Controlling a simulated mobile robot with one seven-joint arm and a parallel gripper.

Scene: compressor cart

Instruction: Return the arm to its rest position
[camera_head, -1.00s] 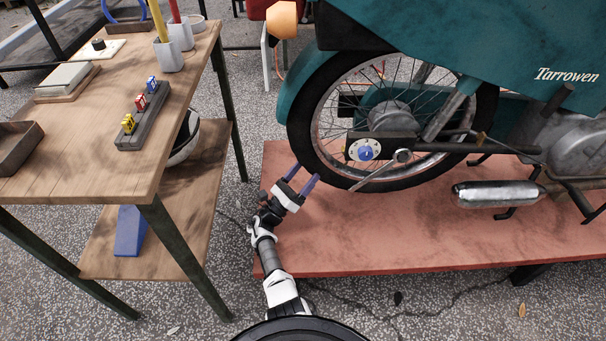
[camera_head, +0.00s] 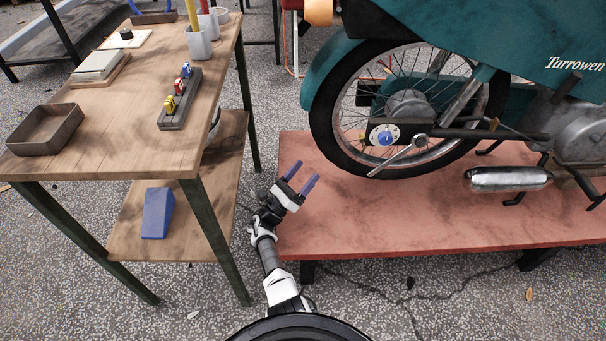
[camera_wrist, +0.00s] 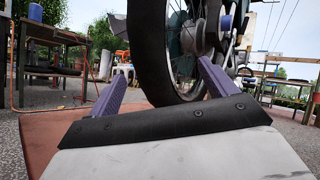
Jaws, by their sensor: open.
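My gripper (camera_head: 301,178) is open and empty in the head view, with two purple fingers spread apart. It is over the left edge of the red platform (camera_head: 420,222), left of and below the motorcycle's rear wheel (camera_head: 332,137). My arm reaches forward from the bottom of the view. In the wrist view my gripper's fingers (camera_wrist: 160,88) show on both sides, with the wheel's tyre (camera_wrist: 150,55) beyond them and nothing between them.
A wooden workbench (camera_head: 125,150) stands at left, holding a dark tray (camera_head: 45,130) and a rack (camera_head: 180,108) with small coloured pieces. A blue wedge (camera_head: 157,213) lies on its lower shelf. The teal motorcycle (camera_head: 480,50) stands on the platform. Speckled floor is open in front.

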